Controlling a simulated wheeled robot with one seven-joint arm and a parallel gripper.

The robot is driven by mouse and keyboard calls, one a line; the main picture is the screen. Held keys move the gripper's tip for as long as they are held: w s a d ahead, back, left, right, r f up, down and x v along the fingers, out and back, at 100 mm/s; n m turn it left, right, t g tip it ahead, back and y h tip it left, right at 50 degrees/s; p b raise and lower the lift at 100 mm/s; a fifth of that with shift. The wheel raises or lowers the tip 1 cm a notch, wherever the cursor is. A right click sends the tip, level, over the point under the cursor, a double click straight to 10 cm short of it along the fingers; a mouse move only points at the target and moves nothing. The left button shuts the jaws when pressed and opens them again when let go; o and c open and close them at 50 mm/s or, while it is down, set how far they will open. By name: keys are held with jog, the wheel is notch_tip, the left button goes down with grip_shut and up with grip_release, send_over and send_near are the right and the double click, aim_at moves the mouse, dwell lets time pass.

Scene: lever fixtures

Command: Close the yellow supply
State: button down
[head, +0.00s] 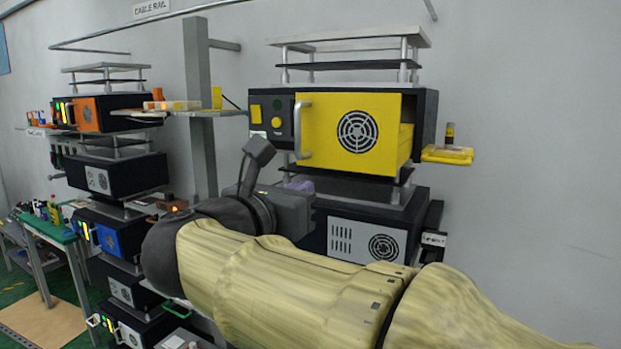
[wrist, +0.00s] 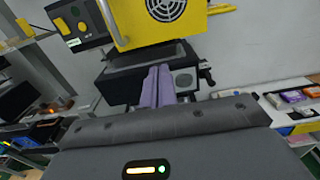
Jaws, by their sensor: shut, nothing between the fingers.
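The yellow supply (head: 330,128) is a black cabinet unit with a yellow front panel, a round fan grille and a pale vertical handle (head: 303,130) at the panel's left. The yellow front stands out from the black housing, with a yellow side showing at its right, so it looks partly open. In the wrist view its yellow front (wrist: 135,22) is at the top, cut by the frame edge. My gripper (wrist: 158,70) has purple fingers pressed together, empty, below the yellow front and apart from it. In the head view the fingers (head: 298,185) are partly hidden by my wrist.
A black unit with a light vented front (head: 367,240) sits below the yellow one. A yellow tray (head: 447,154) juts out at its right. A grey post (head: 200,105) and a stack with orange (head: 86,114) and blue (head: 107,240) units stand left. The right wall is bare.

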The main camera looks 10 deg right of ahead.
aim_at(342, 168)
jog(key=p+x, duration=0.7)
jog(key=x, duration=0.5)
jog(key=shift+w+d+r, duration=0.1)
jog(key=shift+d+r, duration=0.05)
jog(key=shift+d, duration=0.05)
jog(key=shift+w+d, duration=0.25)
jog(key=shift+w, duration=0.25)
jog(key=shift+f, duration=0.2)
